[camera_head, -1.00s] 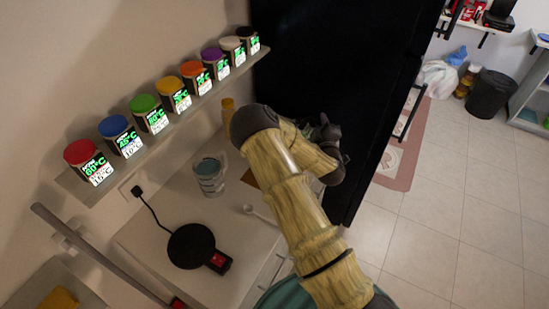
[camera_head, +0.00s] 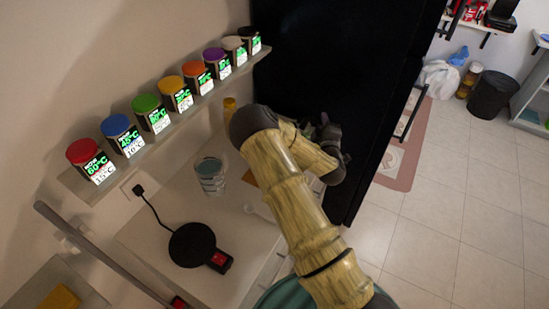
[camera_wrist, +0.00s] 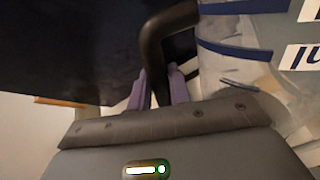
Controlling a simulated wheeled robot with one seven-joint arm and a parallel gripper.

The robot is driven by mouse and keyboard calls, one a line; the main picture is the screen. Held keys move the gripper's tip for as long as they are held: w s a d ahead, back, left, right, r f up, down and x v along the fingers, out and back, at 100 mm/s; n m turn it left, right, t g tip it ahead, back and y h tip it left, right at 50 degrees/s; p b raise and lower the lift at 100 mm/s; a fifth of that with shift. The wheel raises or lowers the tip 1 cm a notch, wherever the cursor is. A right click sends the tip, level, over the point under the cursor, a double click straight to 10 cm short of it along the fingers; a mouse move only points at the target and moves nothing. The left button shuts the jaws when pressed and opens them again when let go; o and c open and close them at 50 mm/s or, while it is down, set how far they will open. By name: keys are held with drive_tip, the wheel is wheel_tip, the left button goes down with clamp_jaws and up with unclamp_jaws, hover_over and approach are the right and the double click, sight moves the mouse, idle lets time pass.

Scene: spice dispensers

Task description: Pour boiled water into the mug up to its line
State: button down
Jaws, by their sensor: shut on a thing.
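In the wrist view my gripper (camera_wrist: 158,88) is shut on a dark curved handle (camera_wrist: 168,32). The handle belongs beside a clear vessel (camera_wrist: 245,70) with blue bands and white marks at the right, which looks like the kettle. In the head view my arm hides most of the gripper (camera_head: 326,135), and the kettle is not clearly seen there. A clear cup with bands (camera_head: 210,176), which seems to be the mug, stands on the counter left of my arm. Its water level cannot be read. The round black kettle base (camera_head: 192,245) is empty.
A wall shelf (camera_head: 165,136) above the counter holds a row of spice dispensers with coloured lids (camera_head: 146,113). A small yellow-topped bottle (camera_head: 229,106) stands near the wall. A white spoon-like thing (camera_head: 259,211) lies near my arm. A tall black surface (camera_head: 330,60) stands behind the gripper.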

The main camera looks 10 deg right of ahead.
drive_tip(key=shift+s+r, duration=0.1)
drive_tip(key=shift+r, duration=0.1)
drive_tip(key=shift+a, duration=0.5)
drive_tip(key=shift+d, duration=0.5)
drive_tip(key=shift+a, duration=0.3)
